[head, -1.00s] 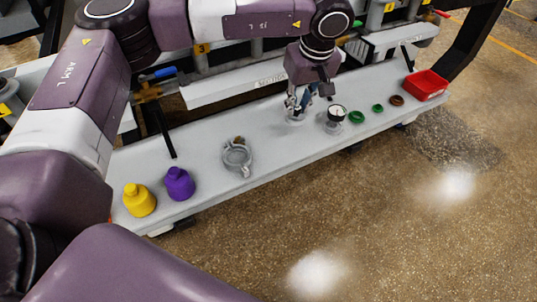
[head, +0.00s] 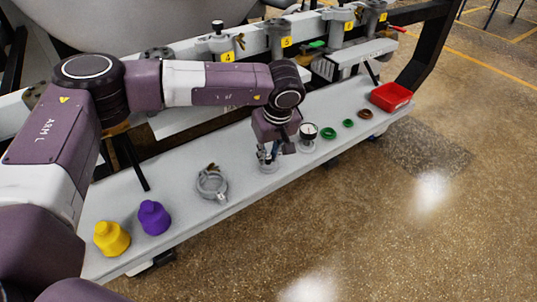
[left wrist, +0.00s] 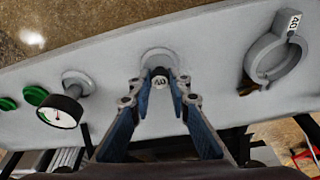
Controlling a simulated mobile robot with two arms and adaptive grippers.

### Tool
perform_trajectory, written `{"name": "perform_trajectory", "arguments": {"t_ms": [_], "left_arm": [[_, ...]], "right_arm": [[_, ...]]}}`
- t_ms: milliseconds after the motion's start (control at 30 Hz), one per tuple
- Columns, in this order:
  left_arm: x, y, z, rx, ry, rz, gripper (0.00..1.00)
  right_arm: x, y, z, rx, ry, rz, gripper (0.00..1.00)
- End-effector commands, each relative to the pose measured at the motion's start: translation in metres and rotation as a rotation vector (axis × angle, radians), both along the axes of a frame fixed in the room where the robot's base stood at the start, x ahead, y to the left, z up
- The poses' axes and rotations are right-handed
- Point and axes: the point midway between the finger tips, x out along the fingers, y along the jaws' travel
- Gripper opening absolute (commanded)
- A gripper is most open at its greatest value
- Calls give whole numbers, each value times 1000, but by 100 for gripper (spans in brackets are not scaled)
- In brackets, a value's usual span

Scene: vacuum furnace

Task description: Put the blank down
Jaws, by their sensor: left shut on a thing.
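The blank (head: 268,168) is a small grey disc with a stem, low at the bench top. I cannot tell whether the flange touches the bench. My right gripper is not in view.
Bare surface lies between the clamp and the blank.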

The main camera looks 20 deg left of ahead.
Motion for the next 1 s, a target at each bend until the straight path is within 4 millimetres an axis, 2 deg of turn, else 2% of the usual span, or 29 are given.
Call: {"name": "perform_trajectory", "arguments": {"t_ms": [233, 267, 400, 767, 867, 1000], "left_arm": [[0, 0, -2, 0, 0, 0, 0], [0, 0, -2, 0, 0, 0, 20], [0, 0, -2, 0, 0, 0, 35], [0, 0, 1, 0, 0, 0, 35], [-2, -2, 14, -1, -2, -1, 35], [-7, -8, 43, -2, -3, -3, 35]], "right_arm": [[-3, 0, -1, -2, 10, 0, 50], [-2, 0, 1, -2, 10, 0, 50], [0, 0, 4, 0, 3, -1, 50], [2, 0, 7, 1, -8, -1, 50], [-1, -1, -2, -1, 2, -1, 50], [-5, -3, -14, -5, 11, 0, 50]]}}
